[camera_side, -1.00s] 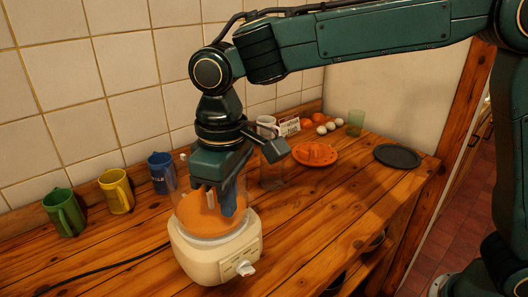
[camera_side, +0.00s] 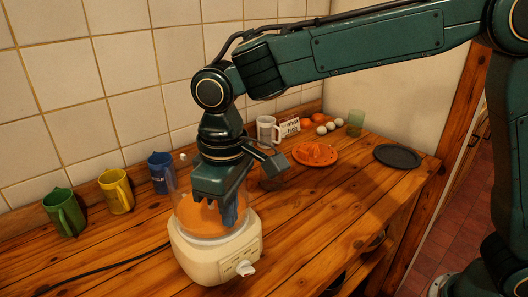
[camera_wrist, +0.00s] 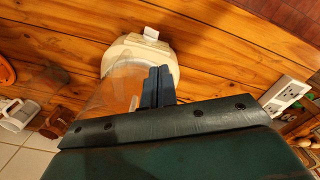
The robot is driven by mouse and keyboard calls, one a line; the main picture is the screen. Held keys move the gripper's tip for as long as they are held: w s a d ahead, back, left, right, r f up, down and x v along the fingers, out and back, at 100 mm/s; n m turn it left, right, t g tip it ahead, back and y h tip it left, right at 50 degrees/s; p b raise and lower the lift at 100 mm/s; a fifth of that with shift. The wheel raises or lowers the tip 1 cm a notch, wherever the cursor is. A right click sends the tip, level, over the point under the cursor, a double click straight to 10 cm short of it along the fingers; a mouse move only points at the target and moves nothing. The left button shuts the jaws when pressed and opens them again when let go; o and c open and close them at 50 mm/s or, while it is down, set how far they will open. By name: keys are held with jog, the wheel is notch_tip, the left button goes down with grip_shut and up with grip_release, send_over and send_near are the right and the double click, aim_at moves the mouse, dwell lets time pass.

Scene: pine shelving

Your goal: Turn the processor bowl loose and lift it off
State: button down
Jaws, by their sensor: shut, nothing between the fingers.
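The food processor has a cream base (camera_side: 215,258) with a pale knob on its front, standing on the wooden counter. Its clear bowl (camera_side: 183,207) sits upright on the base with orange contents inside. In the wrist view the base (camera_wrist: 132,46) is at top centre, and the bowl (camera_wrist: 112,88) shows faintly left of the fingers. My gripper (camera_side: 230,222) is low over the right side of the bowl and hides part of it. Its blue-grey fingers are together and empty, also in the wrist view (camera_wrist: 159,70). I cannot tell whether they touch the bowl.
Green (camera_side: 65,212), yellow (camera_side: 117,191) and blue (camera_side: 161,173) mugs line the tiled wall at left. A socket (camera_wrist: 285,95) shows in the wrist view. The counter's right front is clear.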

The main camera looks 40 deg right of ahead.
jog(key=shift+s+d, duration=0.1)
jog(key=shift+d, duration=1)
dwell(1.3)
jog(key=shift+w+d, duration=0.2)
jog(key=shift+d, duration=1.3)
dwell(2.0)
jog(key=shift+r, duration=2.5)
